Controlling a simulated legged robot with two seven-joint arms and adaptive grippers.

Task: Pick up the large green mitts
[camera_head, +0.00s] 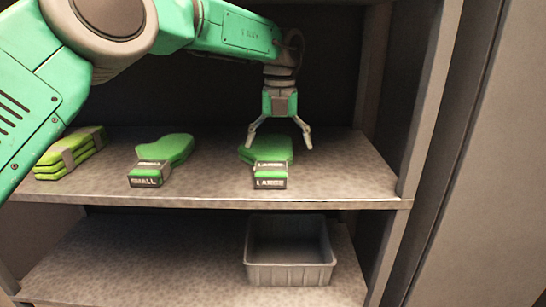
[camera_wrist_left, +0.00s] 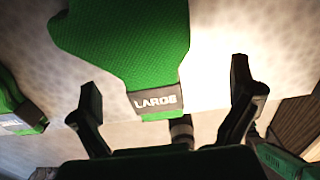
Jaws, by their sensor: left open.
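The large green mitts (camera_head: 268,158) lie on the upper shelf at its right part, with a dark cuff reading "LARGE" facing the front edge. My left gripper (camera_head: 279,143) is open and empty, pointing down just above and behind them; I cannot tell the exact height gap. In the left wrist view the large mitts (camera_wrist_left: 130,45) are ahead of the gripper (camera_wrist_left: 165,100), with the labelled cuff between the two spread fingers. My right gripper is not in view.
Green mitts labelled "SMALL" (camera_head: 163,155) lie left of the large ones. A stack of folded yellow-green items (camera_head: 70,155) is at the far left. An empty grey bin (camera_head: 289,274) stands on the lower shelf. A shelf post (camera_head: 428,110) bounds the right side.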

